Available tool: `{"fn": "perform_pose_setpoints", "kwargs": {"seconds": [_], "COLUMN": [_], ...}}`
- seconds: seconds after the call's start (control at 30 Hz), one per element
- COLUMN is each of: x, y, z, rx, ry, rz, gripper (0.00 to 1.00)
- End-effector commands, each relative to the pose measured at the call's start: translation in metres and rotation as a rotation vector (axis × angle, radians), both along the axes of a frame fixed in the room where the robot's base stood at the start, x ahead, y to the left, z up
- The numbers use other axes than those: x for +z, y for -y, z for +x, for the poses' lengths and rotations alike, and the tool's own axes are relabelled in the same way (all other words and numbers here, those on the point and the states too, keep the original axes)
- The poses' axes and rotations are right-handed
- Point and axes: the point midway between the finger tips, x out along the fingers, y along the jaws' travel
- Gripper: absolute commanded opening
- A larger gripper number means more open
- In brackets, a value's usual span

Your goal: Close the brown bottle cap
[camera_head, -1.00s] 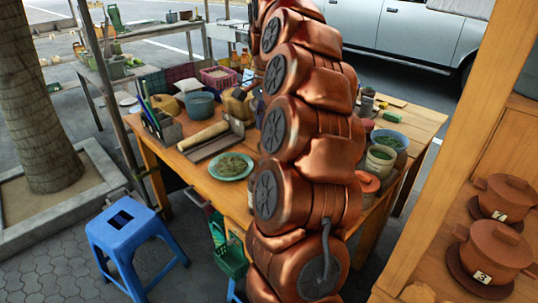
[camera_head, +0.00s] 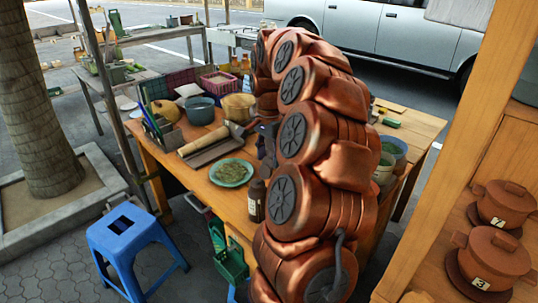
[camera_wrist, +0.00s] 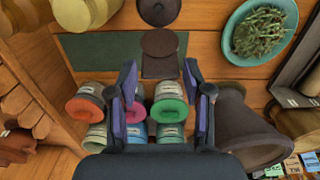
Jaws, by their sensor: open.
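A small dark brown bottle with a pale label (camera_head: 257,202) stands upright near the front edge of the table, left of my arm in the head view. Whether its cap is open or closed is too small to tell. My gripper shows beyond the bottle in the head view (camera_head: 268,145), partly hidden by my arm. In the wrist view my gripper (camera_wrist: 160,85) has its two fingers spread apart with nothing held between them. A dark brown round thing (camera_wrist: 159,9) lies at the top edge there, and a brown round-topped piece (camera_wrist: 160,48) lies nearer. I cannot tell whether either is the bottle or its cap.
A teal plate of herbs (camera_head: 232,172) lies left of the bottle. Colourful-rimmed jars (camera_wrist: 83,105) crowd below the fingers, and a large brown clay vessel (camera_wrist: 250,125) stands right of them. A wooden shelf with lidded clay pots (camera_head: 493,252) is at right; a blue stool (camera_head: 125,240) is at left.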

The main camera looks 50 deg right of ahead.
Motion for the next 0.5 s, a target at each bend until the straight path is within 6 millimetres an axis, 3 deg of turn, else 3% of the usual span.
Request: {"fn": "perform_pose_setpoints", "kwargs": {"seconds": [0.27, 0.5], "x": [-0.0012, -0.001], "y": [0.0, 0.0], "z": [0.0001, 0.0002], "rx": [0.0, 0.0], "ry": [0.0, 0.001], "rz": [0.0, 0.0], "gripper": [0.5, 0.27]}}
